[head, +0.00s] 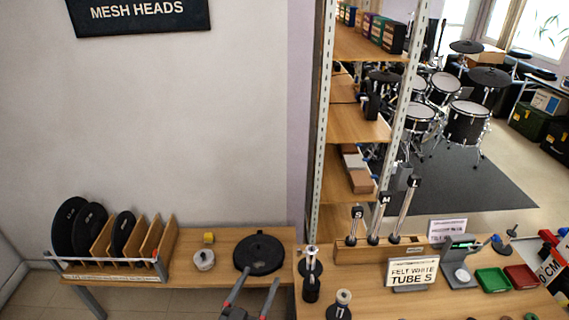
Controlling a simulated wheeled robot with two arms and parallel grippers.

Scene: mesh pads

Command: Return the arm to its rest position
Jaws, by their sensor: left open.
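My left gripper (262,277) comes in at the bottom centre of the head view, with two grey fingers that have red marks. The fingers are spread apart and nothing shows between them. A round black pad (259,254) lies on the wooden table just beyond the fingertips, partly overlapped by one finger in the picture. I cannot tell whether the gripper touches it. My right gripper is not in view.
A wooden rack (155,243) with black round pads stands at the left. To the right stand tube holder (348,254), sign (412,273), green tray (492,280) and red tray (521,277). A shelf upright (319,130) rises behind.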

